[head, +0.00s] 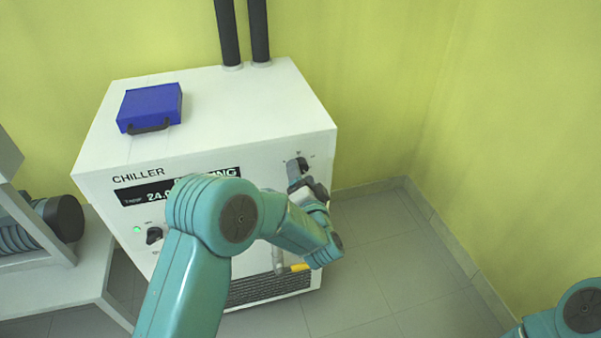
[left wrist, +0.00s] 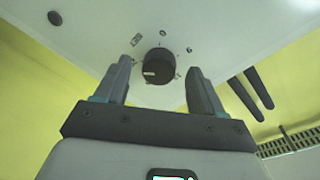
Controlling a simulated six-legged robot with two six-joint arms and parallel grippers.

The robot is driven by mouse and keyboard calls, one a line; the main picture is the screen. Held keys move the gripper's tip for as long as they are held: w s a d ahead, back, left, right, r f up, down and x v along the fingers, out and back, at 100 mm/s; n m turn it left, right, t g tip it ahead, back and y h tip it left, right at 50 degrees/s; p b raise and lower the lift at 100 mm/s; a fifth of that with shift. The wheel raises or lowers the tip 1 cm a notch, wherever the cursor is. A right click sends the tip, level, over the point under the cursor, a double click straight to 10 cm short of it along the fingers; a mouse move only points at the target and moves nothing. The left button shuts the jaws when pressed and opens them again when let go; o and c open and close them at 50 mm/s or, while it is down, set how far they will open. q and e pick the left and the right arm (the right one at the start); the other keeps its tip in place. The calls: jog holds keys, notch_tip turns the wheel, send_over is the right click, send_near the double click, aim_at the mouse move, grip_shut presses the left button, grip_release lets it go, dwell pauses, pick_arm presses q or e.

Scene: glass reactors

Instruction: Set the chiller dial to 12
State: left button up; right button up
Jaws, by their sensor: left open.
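The white chiller (head: 210,107) stands against the yellow wall, with its front panel facing me. A dark round dial (head: 302,163) with small marks around it is at the upper right of this panel. The dial (left wrist: 158,64) also shows in the left wrist view, with a pale mark on its face. My left gripper (head: 297,174) is close in front of the dial and open. In the left wrist view its two fingers (left wrist: 158,82) stand on either side of the dial, with gaps; contact is not visible. The dial's setting is too small to read.
A display (head: 148,193) reading about 24 is partly hidden by my left arm. A second dark knob (head: 154,235) sits below it, near a green light. A blue case (head: 150,107) lies on top. A yellow-handled valve (head: 299,267) is below my gripper. Floor at right is clear.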

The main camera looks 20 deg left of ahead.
pick_arm(q)
jog(key=shift+x, duration=0.8)
